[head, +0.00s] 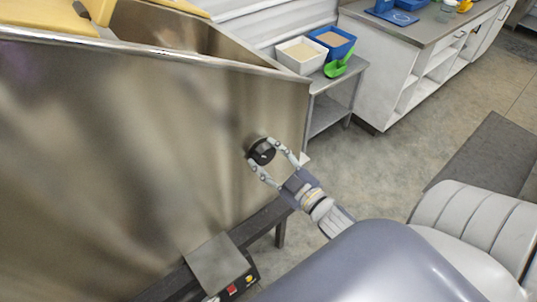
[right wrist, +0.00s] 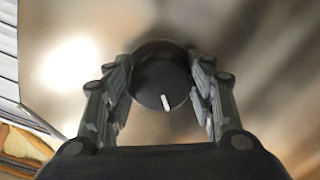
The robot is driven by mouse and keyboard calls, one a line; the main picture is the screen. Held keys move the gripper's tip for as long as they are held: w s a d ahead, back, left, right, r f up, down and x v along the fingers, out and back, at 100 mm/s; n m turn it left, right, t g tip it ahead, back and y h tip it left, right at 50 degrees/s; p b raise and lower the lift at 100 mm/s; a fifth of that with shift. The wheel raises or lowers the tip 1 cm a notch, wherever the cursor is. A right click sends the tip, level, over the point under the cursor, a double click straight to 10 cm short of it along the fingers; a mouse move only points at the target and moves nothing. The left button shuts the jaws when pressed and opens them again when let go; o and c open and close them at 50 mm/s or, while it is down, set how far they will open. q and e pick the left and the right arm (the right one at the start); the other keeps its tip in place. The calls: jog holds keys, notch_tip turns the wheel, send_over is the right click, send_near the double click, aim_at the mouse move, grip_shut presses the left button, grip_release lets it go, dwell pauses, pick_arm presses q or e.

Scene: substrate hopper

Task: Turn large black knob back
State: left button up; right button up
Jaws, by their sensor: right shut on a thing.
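The large black knob (head: 262,151) sits on the side wall of the steel hopper (head: 130,130), near its right edge. In the right wrist view the knob (right wrist: 160,80) is round and dark, with a white mark low on its face, slightly right of centre and tilted a little. My right gripper (head: 264,156) is shut on the knob, one finger on each side of it; the fingers (right wrist: 163,88) also show in the right wrist view. My left gripper is not in view.
A small control box with red and yellow buttons (head: 240,286) is below the hopper. A side table (head: 340,85) holds a white bin (head: 301,55), a blue bin (head: 333,41) and a green scoop (head: 339,66). A counter (head: 400,35) stands behind.

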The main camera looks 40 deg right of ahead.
jog(key=shift+r+n, duration=0.1)
jog(key=shift+n, duration=0.6)
jog(key=o, duration=1.1)
jog(key=shift+c, duration=0.2)
jog(key=s, duration=1.2)
jog(key=shift+d, duration=0.45)
